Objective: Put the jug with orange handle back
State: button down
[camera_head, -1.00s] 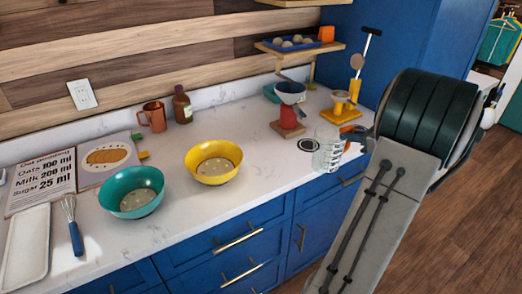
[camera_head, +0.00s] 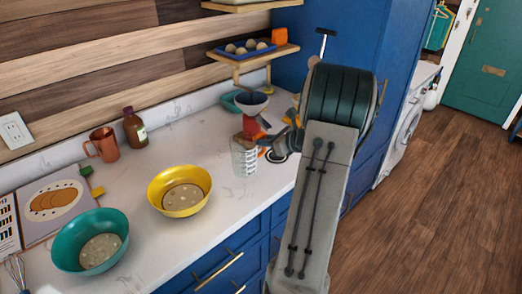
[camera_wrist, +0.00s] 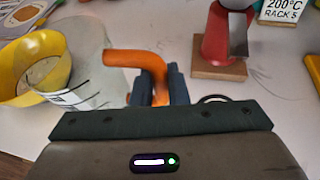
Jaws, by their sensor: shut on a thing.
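The clear jug (camera_head: 244,158) with printed markings is at the counter's front part, left of my gripper. In the wrist view the jug (camera_wrist: 92,85) stands left of my fingers, and its orange handle (camera_wrist: 140,62) runs between them. My gripper (camera_wrist: 157,92) is shut on that handle. In the head view my gripper (camera_head: 277,143) is partly hidden by my arm. I cannot tell whether the jug's base touches the counter. A round dark-ringed mark (camera_head: 277,157) shows on the counter just right of the jug, partly covered by the gripper.
A yellow bowl (camera_head: 180,192) stands left of the jug and a teal bowl (camera_head: 90,242) farther left. A red device with a grey funnel (camera_head: 252,104) is behind the jug. A copper mug (camera_head: 103,144) and brown bottle (camera_head: 135,128) stand by the wall. Counter between mug and jug is clear.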

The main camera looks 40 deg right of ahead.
aim_at(265, 152)
jog(key=shift+w+a+f, duration=0.3)
jog(key=shift+w+f, duration=0.1)
jog(key=shift+w, duration=0.1)
jog(key=shift+f+p, duration=0.45)
jog(key=shift+f, duration=1.45)
jog(key=shift+f, duration=0.15)
jog(key=c, duration=1.4)
grip_release()
